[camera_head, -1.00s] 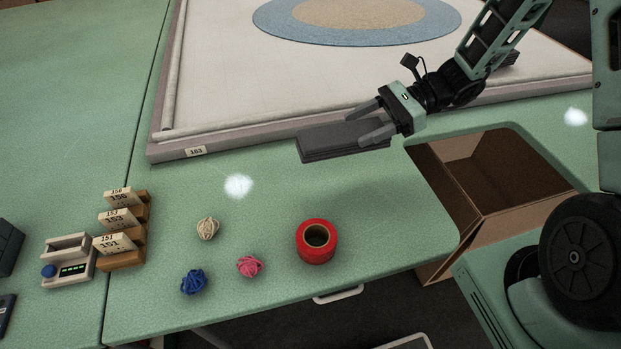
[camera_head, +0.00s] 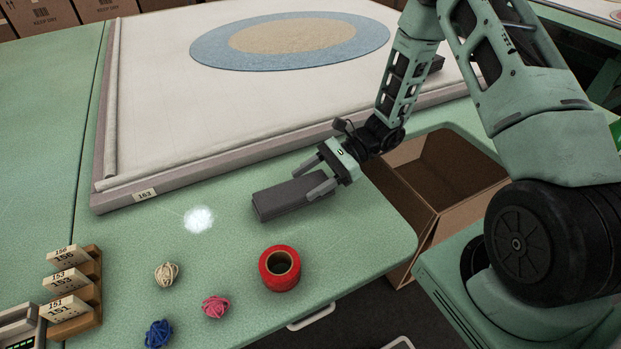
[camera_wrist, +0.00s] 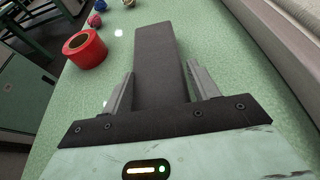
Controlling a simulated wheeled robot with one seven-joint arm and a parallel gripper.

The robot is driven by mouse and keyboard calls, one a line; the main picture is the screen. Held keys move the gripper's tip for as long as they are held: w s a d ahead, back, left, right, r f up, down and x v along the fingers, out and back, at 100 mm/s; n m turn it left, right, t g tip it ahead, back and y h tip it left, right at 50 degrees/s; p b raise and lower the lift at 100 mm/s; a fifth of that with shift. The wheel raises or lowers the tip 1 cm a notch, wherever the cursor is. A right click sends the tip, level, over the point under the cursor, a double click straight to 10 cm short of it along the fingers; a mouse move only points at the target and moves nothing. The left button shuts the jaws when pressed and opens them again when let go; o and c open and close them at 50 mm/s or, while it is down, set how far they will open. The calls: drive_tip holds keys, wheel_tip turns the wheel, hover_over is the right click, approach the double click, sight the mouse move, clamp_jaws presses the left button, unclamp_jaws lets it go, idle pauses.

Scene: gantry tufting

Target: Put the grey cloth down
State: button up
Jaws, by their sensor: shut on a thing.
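The grey cloth (camera_head: 279,200) is a dark, folded, block-like strip. It is over the green table, in front of the pale framed panel, behind the red roll. My gripper (camera_head: 318,176) is at its right end, with one finger on each side, shut on it. In the wrist view the cloth (camera_wrist: 158,65) runs straight out between the fingers of my gripper (camera_wrist: 160,90). I cannot tell whether its underside touches the table.
The red roll (camera_head: 267,277) stands in front of the cloth. Cream (camera_head: 166,273), pink (camera_head: 215,306) and blue (camera_head: 158,334) yarn balls lie to the left. The framed panel (camera_head: 170,184) borders behind. An open cardboard box (camera_head: 425,215) is at the right. Green table left of the cloth is clear.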

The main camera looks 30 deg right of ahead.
drive_tip(key=shift+f, duration=0.2)
drive_tip(key=o, duration=1)
drive_tip(key=shift+o, duration=0.2)
drive_tip(key=shift+r, duration=0.1)
